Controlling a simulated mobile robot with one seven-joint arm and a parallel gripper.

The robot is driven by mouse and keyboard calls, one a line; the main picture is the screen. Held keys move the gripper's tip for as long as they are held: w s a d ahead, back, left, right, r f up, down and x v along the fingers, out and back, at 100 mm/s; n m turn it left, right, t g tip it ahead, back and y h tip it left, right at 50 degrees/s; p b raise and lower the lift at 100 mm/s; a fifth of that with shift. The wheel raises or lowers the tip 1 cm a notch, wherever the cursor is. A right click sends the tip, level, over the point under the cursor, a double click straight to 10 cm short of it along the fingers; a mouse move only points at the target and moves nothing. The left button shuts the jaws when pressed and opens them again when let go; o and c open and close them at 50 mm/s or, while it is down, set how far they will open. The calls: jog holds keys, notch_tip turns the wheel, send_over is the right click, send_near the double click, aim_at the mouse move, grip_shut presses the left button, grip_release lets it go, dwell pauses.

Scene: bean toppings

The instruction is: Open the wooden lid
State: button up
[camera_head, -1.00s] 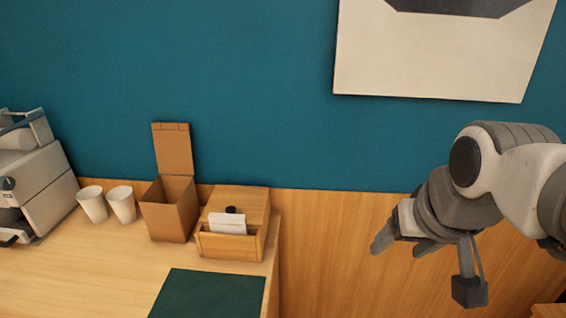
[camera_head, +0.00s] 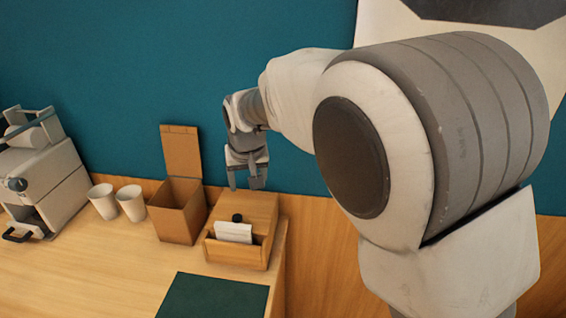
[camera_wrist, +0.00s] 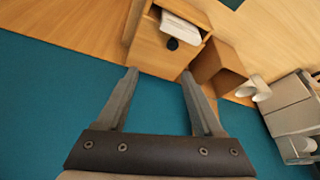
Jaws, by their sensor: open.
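The wooden lid (camera_head: 256,205) with its black knob (camera_head: 237,218) lies shut on the wooden box (camera_head: 235,254) on the counter. In the wrist view the lid (camera_wrist: 154,52) and the knob (camera_wrist: 172,44) show upside down, beyond the fingertips. My gripper (camera_head: 245,187) is open and empty, fingers pointing down, above and behind the lid near the wall. The wrist view shows its two fingers (camera_wrist: 160,75) spread apart with a gap between them and nothing held.
White cards (camera_head: 233,232) stand in the box's front slot. Left of it are a brown box (camera_head: 176,220) with its flap raised, two white cups (camera_head: 131,203) and a coffee machine (camera_head: 50,185). A dark green mat (camera_head: 212,297) lies in front. The wall is close behind.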

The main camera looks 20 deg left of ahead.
aim_at(237, 217)
jog(key=a+x, duration=0.1)
jog(key=x, duration=0.5)
jog(key=a+p+x, duration=0.1)
jog(key=x, duration=0.6)
jog(key=s+a+p+x, duration=0.1)
jog(key=x, duration=0.5)
grip_shut()
dwell(1.0)
